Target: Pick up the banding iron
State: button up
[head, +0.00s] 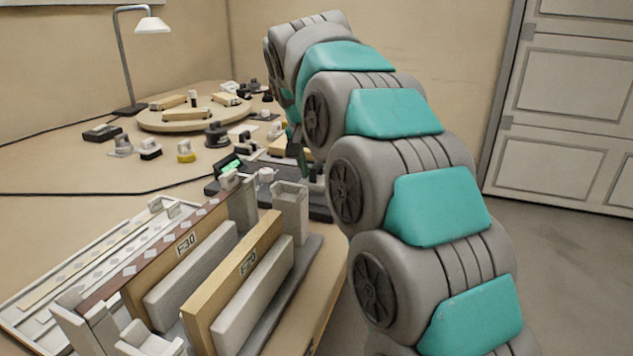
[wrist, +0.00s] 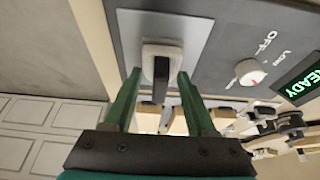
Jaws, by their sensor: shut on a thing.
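The banding iron (wrist: 162,57), with a pale body and a dark handle, is at the metal plate of a dark grey station (wrist: 215,30) in the wrist view. My gripper (wrist: 160,75) has its two green fingers on either side of the iron, shut on it. I cannot tell whether the iron still touches the plate. In the head view my arm covers most of the gripper (head: 296,143), and I cannot make out the iron there.
The station has a white dial (wrist: 250,72) and a lit READY display (wrist: 303,85). Wooden panels (head: 235,275) in a grey rack stand in front. A round wooden turntable (head: 155,122), a lamp (head: 152,26) and several small tools stand behind. Bare bench (head: 60,215) lies to the left.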

aim_at(316, 164)
grip_shut()
jog(key=shift+r, duration=0.1)
dwell(0.6)
jog(key=shift+r, duration=3.6)
jog(key=shift+r+p, duration=1.1)
jog(key=shift+r, duration=0.25)
jog(key=shift+o, duration=1.2)
grip_release()
grip_shut()
